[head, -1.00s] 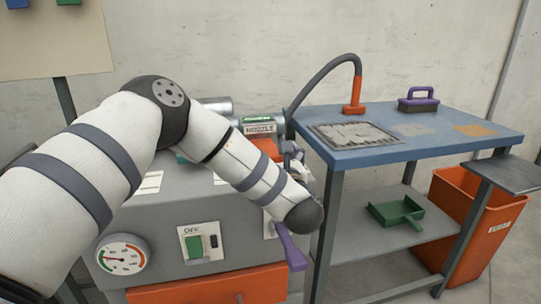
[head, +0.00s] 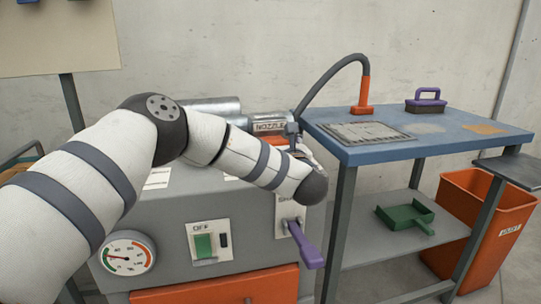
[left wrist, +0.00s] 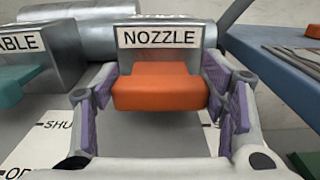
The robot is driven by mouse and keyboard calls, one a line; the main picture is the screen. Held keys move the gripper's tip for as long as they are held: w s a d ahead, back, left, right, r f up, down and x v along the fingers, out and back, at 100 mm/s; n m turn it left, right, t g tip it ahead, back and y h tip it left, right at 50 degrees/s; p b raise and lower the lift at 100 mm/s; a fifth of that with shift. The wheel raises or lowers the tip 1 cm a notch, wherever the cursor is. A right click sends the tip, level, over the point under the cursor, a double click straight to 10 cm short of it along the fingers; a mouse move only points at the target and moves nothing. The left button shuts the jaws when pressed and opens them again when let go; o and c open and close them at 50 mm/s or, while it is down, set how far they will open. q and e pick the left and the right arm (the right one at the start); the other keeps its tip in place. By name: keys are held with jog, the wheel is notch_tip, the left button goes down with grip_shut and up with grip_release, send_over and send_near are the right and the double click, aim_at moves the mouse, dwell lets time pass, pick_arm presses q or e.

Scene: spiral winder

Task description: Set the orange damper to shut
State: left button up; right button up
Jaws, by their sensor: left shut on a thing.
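The orange damper handle (left wrist: 160,92) shows in the left wrist view, between my left gripper's fingers (left wrist: 162,98), which are shut on it from both sides. It sits close in front of the NOZZLE sign (left wrist: 158,37). The plate (left wrist: 45,145) beside it has a partly hidden "SHU" mark farther away and an "O" mark nearer; the handle lies toward the "SHU" end. My right gripper is not in view.
A teal handle (left wrist: 28,78) stands left of the orange one. The machine front has a gauge (head: 127,255), a green switch (head: 204,246) and a purple lever (head: 305,245). A blue bench (head: 440,135) with a hose (head: 330,75) stands close on the right.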

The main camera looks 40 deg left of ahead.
pick_arm(q)
jog(key=shift+a+r, duration=0.1)
jog(key=o, duration=1.7)
jog(key=shift+w+a, duration=0.1)
jog(key=shift+w, duration=0.05)
jog(key=v, duration=1.2)
